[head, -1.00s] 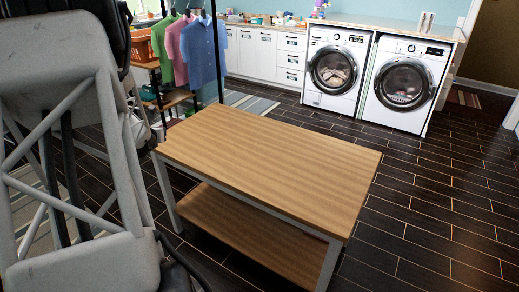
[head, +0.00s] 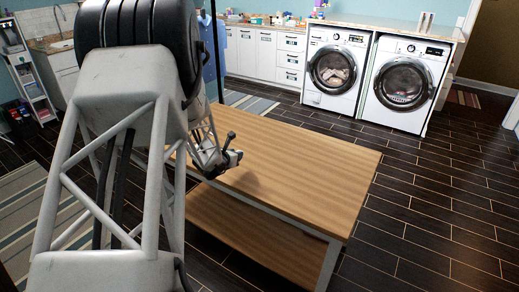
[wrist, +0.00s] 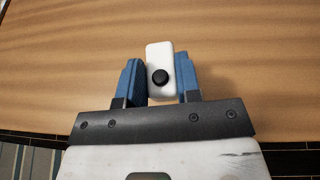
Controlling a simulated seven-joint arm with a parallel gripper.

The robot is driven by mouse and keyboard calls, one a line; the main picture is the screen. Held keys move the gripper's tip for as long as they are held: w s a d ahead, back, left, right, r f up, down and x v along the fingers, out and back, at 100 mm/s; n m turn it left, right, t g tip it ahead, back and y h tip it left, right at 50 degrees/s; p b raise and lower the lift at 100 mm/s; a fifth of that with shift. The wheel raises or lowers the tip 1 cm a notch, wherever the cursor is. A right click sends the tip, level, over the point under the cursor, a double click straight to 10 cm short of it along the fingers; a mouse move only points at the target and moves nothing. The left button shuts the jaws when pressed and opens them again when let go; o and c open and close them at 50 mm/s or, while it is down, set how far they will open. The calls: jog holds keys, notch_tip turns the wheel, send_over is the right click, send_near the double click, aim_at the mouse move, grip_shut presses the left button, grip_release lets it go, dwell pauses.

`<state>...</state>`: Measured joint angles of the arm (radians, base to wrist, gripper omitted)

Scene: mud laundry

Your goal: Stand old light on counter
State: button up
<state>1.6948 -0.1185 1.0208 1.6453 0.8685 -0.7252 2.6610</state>
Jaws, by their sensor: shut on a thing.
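My gripper (wrist: 159,82) is shut on a small white block-like thing with a round black knob, which I take to be the old light (wrist: 159,54). It sits between the two blue fingers in the wrist view. In the head view my gripper (head: 232,157) is over the left part of the wooden table (head: 310,165), and the light is too small there to make out clearly. The wrist view shows bare wood behind the light; I cannot tell the exact gap. A long counter (head: 400,29) runs along the back wall above the washers.
The table top is clear, with a lower shelf (head: 245,235) beneath. Two front-loading machines (head: 337,72) and white cabinets (head: 255,50) stand at the back. Several small items lie on the counter at back centre. Dark tiled floor (head: 430,200) is open at the right.

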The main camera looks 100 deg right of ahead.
jog(key=shift+m+g+y, duration=0.4)
jog(key=shift+m, duration=0.1)
jog(key=s, duration=0.1)
jog(key=s+a+f, duration=0.1)
jog(key=s, duration=0.1)
jog(key=s+a+f, duration=0.1)
jog(key=shift+s+a, duration=0.25)
jog(key=shift+s, duration=0.15)
jog(key=shift+d, duration=0.1)
send_over(251, 155)
jog(key=shift+f, duration=0.7)
jog(key=shift+f, duration=1.75)
jog(key=shift+f, duration=0.2)
